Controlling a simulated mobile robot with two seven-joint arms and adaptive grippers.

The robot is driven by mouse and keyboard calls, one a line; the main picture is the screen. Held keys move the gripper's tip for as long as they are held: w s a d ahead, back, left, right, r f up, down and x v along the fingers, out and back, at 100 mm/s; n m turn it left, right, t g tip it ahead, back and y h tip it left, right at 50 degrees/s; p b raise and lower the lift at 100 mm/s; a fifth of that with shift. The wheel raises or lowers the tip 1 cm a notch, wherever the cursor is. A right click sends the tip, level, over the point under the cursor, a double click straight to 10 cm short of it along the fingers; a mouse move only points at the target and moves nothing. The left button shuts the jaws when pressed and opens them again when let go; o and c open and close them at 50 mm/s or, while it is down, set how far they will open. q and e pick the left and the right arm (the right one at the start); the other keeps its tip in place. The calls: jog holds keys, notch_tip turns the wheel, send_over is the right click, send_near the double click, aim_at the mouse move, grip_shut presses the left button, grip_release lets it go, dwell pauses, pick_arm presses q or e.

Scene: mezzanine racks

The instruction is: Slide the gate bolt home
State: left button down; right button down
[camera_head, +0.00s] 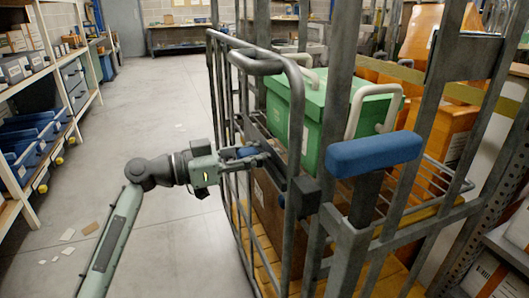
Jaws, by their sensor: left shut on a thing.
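The gate (291,115) is a grey tubular frame on the near left side of a metal cage. The gate bolt (275,171) looks like a dark bar at about the gate's mid-height, leading toward a dark block (304,194) by the cage's upright post. My left gripper (255,154) reaches in from the left at the gate and is shut on the bolt, by a blue part at its handle. The fingers and gate bars hide much of the grip. I cannot tell whether the bolt's end is inside the block. My right gripper is not in view.
The cage holds a green box (295,109) with pale handles. A blue padded handle (375,153) stands out at the cage's near side. Orange sacks and boxes fill the right. Shelves with blue bins (35,130) line the left. The grey floor (160,100) between is mostly clear, with a few scraps.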

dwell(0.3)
pick_arm(q)
jog(key=s, duration=0.2)
jog(key=s+d, duration=0.1)
jog(key=s, duration=0.1)
jog(key=shift+s+d, duration=0.15)
jog(key=shift+d, duration=0.05)
jog(key=c, duration=1.3)
grip_release()
jog(key=shift+s+d, duration=0.1)
jog(key=shift+o, duration=0.7)
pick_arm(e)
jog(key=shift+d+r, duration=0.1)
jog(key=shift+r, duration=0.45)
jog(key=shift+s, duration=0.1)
